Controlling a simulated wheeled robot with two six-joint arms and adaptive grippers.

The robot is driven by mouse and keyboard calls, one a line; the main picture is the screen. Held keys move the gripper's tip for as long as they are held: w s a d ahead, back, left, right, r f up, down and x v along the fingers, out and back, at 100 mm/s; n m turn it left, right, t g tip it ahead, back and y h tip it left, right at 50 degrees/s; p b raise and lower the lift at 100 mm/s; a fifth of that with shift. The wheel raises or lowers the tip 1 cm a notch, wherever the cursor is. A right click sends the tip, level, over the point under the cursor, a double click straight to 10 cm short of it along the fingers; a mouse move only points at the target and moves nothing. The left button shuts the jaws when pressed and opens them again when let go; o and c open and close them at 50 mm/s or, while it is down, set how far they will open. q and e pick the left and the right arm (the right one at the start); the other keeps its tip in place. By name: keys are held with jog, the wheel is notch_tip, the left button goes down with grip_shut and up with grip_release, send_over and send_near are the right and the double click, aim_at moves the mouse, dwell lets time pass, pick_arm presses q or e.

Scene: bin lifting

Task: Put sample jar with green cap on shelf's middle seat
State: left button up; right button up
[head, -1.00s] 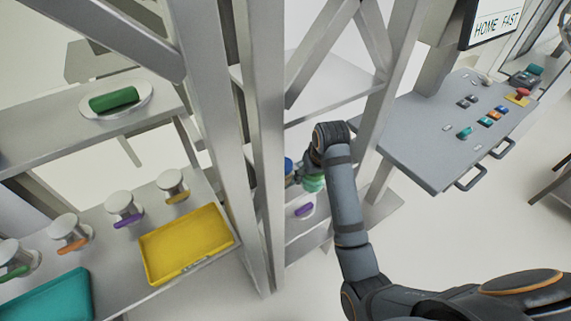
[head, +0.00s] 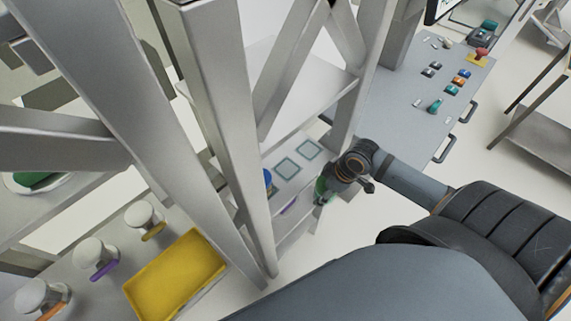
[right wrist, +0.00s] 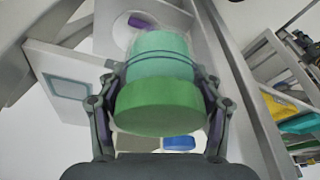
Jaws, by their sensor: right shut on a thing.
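The sample jar with the green cap (right wrist: 160,105) is held in my right gripper (right wrist: 160,78), whose fingers close around it from both sides. In the head view the jar (head: 321,187) is small and partly covered by the right gripper (head: 326,184), just right of the shelf's open side. The shelf (head: 298,159) carries two empty outlined square seats. A blue-capped object (head: 268,178) stands left of them, partly hidden by an upright. In the right wrist view one outlined seat (right wrist: 68,87) shows left of the jar. My left gripper is out of view.
Thick grey frame posts (head: 225,100) and diagonal braces stand around the shelf. A purple object (head: 289,205) lies on a lower level. A yellow tray (head: 175,275) is at lower left. A control desk (head: 405,110) stands to the right. Floor beside the shelf is clear.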

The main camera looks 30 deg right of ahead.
jog(key=p, duration=0.2)
send_near(281, 167)
jog(key=s+f, duration=0.1)
jog(key=f, duration=0.1)
jog(key=s+f, duration=0.2)
jog(key=shift+d, duration=0.15)
jog(key=shift+w+f, duration=0.1)
jog(key=shift+w, duration=0.4)
jog(key=w, duration=0.1)
jog(key=w+a, duration=0.1)
jog(key=p, duration=0.1)
jog(key=shift+w+a+r, duration=0.15)
jog(key=shift+w+r, duration=0.1)
jog(key=shift+w, duration=0.15)
jog(key=shift+w+p+x, duration=0.2)
jog(key=shift+p+x, duration=0.25)
jog(key=shift+x, duration=0.5)
jog(key=shift+f, duration=0.1)
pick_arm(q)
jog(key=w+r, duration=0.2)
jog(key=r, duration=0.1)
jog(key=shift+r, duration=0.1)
pick_arm(e)
jog(key=shift+s, duration=0.15)
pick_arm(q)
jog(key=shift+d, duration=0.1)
